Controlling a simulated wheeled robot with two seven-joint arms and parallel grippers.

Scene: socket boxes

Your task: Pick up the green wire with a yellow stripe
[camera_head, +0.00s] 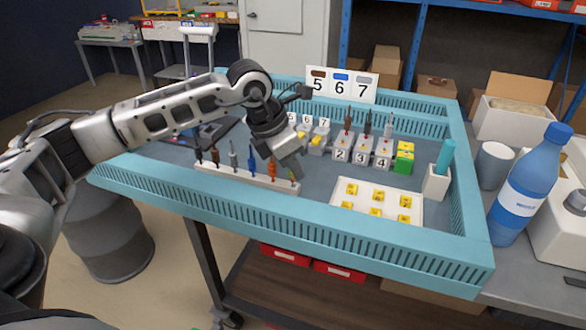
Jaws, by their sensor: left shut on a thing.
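The green wire with a yellow stripe (292,177) stands at the right end of a white rack (240,178) near the front of the blue-rimmed table. Only a small lower part of it shows; the rest is hidden by my left gripper (295,170). My left gripper reaches down from above and is shut on this wire, whose lower end is still at the rack. Whether it has lifted at all is too small to tell. My right gripper is not in view.
Orange (272,169) and blue (252,160) wires stand left in the rack, with several others. Numbered socket boxes (362,156) stand behind. A white tray (375,190) with yellow parts lies right. A blue bottle (522,190) stands beyond the rim.

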